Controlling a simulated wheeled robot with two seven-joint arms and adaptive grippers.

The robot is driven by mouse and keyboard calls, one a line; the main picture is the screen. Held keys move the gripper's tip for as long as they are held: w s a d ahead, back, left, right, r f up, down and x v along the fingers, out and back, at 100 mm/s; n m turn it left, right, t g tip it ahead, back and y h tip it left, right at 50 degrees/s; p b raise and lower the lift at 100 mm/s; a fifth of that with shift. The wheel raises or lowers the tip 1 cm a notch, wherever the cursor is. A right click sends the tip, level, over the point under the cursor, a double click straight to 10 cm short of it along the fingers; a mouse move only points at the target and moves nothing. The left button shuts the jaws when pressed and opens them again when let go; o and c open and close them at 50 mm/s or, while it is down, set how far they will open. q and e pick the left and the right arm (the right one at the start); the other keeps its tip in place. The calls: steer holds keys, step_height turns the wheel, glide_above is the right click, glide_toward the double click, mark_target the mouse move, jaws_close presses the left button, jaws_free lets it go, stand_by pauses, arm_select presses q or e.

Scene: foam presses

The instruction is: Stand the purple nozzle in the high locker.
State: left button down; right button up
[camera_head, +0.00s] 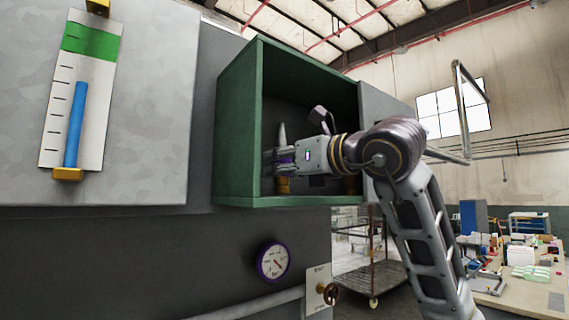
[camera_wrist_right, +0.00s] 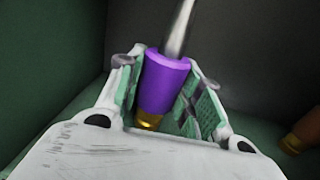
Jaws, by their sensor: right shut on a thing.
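The high locker (camera_head: 236,130) is an open-fronted green box on the grey wall. My right gripper (camera_head: 284,158) is inside its opening, shut on the purple nozzle. The nozzle has a pale pointed tip (camera_head: 282,134), a purple body (camera_wrist_right: 166,76) and a brass base. It looks upright, tip up, between the green-padded fingers in the wrist view (camera_wrist_right: 160,90). Its base is close above or on the locker floor; I cannot tell whether it touches. The fingers hide part of its body in the head view. My left gripper is not in view.
A level indicator (camera_head: 82,95) is at left. A cart (camera_head: 375,275) and a cluttered bench (camera_head: 525,297) stand right.

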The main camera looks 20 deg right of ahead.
stand_by(0.3)
steer(key=o, duration=1.3)
steer(key=shift+s+f, duration=0.1)
steer(key=v, duration=1.2)
